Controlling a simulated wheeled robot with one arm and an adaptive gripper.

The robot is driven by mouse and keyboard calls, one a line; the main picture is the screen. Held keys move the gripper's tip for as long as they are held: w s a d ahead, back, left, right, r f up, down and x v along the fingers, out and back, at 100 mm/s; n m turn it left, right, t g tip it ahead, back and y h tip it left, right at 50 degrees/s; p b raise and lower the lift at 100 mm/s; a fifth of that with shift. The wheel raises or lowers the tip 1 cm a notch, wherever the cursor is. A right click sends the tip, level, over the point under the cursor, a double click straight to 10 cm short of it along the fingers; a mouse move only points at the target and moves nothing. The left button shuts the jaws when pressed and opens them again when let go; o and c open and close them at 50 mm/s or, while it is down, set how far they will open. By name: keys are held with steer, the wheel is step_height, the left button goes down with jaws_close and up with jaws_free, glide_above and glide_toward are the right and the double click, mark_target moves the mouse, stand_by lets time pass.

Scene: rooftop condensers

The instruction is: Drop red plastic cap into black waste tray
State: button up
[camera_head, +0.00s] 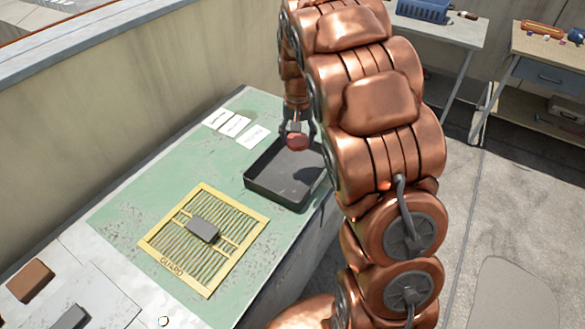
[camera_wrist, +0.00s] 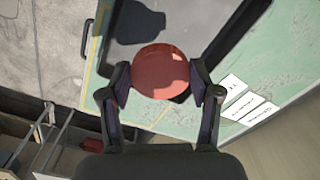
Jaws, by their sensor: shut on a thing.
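The red plastic cap (camera_head: 297,142) is a round disc held between the fingertips of my gripper (camera_head: 297,129). In the wrist view the cap (camera_wrist: 161,71) sits between both fingers of my gripper (camera_wrist: 163,82), which are shut on it. How high the cap is above the tray floor is hard to tell. My arm hides the tray's right side in the head view.
A yellow guard grille (camera_head: 180,253) with a grey block (camera_head: 202,229) on it lies near the tray. White labels (camera_head: 234,125) lie behind. A brown block (camera_head: 31,280) is at lower left. Side tables with a blue basket (camera_head: 423,11) stand beyond my arm.

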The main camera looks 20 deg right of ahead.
steer(key=shift+f, duration=1.05)
steer(key=o, duration=0.9)
steer(key=shift+c, duration=0.2)
steer(key=shift+r, duration=0.1)
step_height(320, 180, up, 12)
